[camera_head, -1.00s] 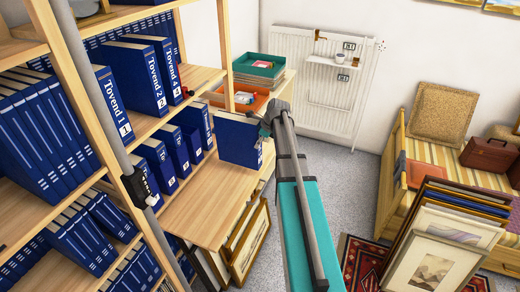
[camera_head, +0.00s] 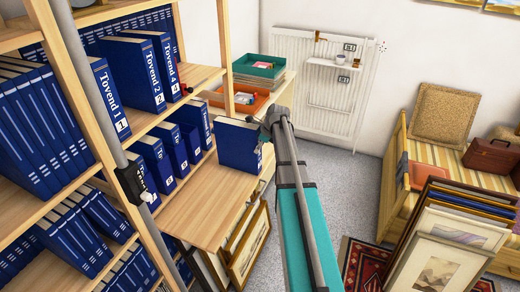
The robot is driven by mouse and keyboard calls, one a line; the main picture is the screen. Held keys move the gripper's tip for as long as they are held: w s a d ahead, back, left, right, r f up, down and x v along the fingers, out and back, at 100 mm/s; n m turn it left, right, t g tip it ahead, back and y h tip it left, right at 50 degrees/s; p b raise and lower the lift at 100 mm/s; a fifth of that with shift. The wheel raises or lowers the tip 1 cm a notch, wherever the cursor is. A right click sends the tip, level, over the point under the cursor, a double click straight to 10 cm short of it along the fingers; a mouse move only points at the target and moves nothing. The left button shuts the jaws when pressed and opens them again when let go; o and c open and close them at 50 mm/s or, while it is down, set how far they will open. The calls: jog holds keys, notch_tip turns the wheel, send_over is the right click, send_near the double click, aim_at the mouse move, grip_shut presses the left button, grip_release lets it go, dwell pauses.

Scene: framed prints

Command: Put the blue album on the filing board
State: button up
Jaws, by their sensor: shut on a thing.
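The blue album (camera_head: 238,148) is held upright at the right end of a pale wooden board (camera_head: 202,205) that juts out from the shelf unit; this looks like the filing board. My gripper (camera_head: 264,135) is shut on the album's upper right edge, seen at the end of my teal arm. The album's lower edge is close to the board's surface; I cannot tell whether it touches. The fingertips are small and partly hidden by the arm.
Blue albums fill the shelves (camera_head: 150,75) at left, several with "Tovend" labels. An orange tray (camera_head: 240,100) and a teal tray (camera_head: 259,67) stand behind the album. Framed prints (camera_head: 250,245) lean below the board. The board's left and front parts are clear.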

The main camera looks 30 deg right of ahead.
jog(key=o, duration=1.3)
jog(key=shift+r, duration=0.1)
jog(key=p+v, duration=1.1)
jog(key=v, duration=0.1)
dwell(0.6)
